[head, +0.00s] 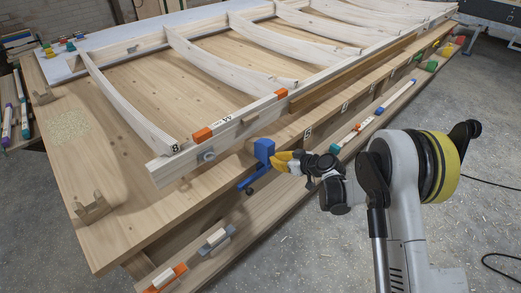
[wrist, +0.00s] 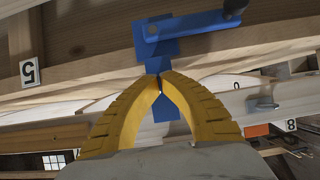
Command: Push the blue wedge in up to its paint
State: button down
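A blue piece (head: 263,150), apparently a block with a bar and dark knob below, is at the bench's front edge. In the wrist view, a blue plate with a lever (wrist: 150,45) lies just past my fingertips, and more blue (wrist: 166,110) shows between the fingers. I cannot tell which part, if any, is the wedge, and I see no paint line. My gripper (head: 274,156) has yellow fingers, and its tips (wrist: 162,76) meet at the blue piece. They look shut, against it or very close. The fingers hide part of the blue.
A long wooden frame with curved ribs (head: 225,74) lies on the bench (head: 105,222). Orange blocks (head: 203,134) sit on its near beam. A lower shelf (head: 240,232) along the front holds several coloured pieces. A wooden bracket (head: 93,207) stands at the left. Grey floor is open at right.

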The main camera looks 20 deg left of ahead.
aim_at(271, 153)
jog(key=shift+a, duration=0.1)
jog(key=shift+w+a, duration=0.3)
jog(key=shift+a, duration=0.4)
jog(key=shift+w+a, duration=0.3)
jog(key=shift+a, duration=0.4)
jog(key=shift+w+a, duration=0.3)
jog(key=shift+a, duration=0.4)
jog(key=shift+s+d, duration=0.2)
jog(key=shift+d, duration=0.3)
jog(key=shift+s+d, duration=0.2)
jog(key=shift+d, duration=0.25)
jog(key=shift+s+d+r+p, duration=0.2)
jog(key=shift+d+r+p, duration=0.25)
jog(key=shift+r, duration=0.4)
jog(key=shift+s+d+r+p, duration=0.15)
jog(key=shift+d+r+p, duration=0.25)
jog(key=shift+r, duration=0.4)
jog(key=shift+s+d+r+p, duration=0.25)
jog(key=shift+d+r, duration=0.25)
jog(key=shift+r, duration=0.35)
jog(key=shift+w+r, duration=0.1)
